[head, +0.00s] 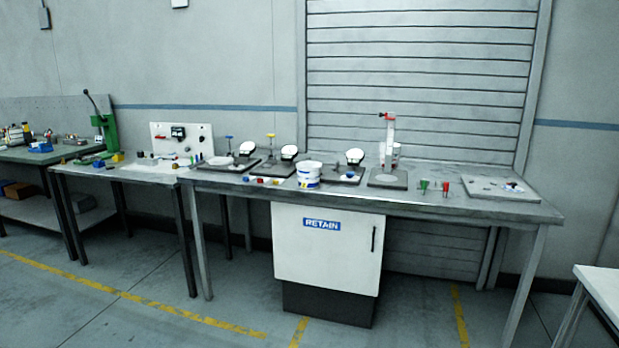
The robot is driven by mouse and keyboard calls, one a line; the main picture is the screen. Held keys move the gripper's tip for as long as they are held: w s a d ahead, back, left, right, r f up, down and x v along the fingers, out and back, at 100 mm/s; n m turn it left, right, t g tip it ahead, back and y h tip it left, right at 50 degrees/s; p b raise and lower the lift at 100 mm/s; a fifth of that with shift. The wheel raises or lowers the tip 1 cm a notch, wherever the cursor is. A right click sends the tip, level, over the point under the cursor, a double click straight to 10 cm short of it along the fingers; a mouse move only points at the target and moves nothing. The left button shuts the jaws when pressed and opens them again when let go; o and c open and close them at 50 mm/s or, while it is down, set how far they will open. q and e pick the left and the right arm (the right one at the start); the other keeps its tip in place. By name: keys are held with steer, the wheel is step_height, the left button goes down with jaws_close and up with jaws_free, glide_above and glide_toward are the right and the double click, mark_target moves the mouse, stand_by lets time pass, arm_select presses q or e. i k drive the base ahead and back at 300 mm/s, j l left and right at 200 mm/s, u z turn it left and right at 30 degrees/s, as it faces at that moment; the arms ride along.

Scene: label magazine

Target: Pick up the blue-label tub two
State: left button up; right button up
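White tubs with blue labels (308,174) stand near the front edge of the long grey workbench (430,200), left of its middle. They look stacked or close together, and I cannot tell which one is tub two. The bench is some distance ahead of me. Neither of my grippers shows in the head view.
A white cabinet marked RETAIN (327,255) stands under the bench. Scales, a red-topped stand (390,140) and small coloured items share the benchtop. A white table corner (600,290) is at lower right. The floor before the bench is clear, with yellow lines.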

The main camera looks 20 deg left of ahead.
mark_target(308, 172)
steer(key=i+j, duration=0.7)
steer(key=j, duration=0.2)
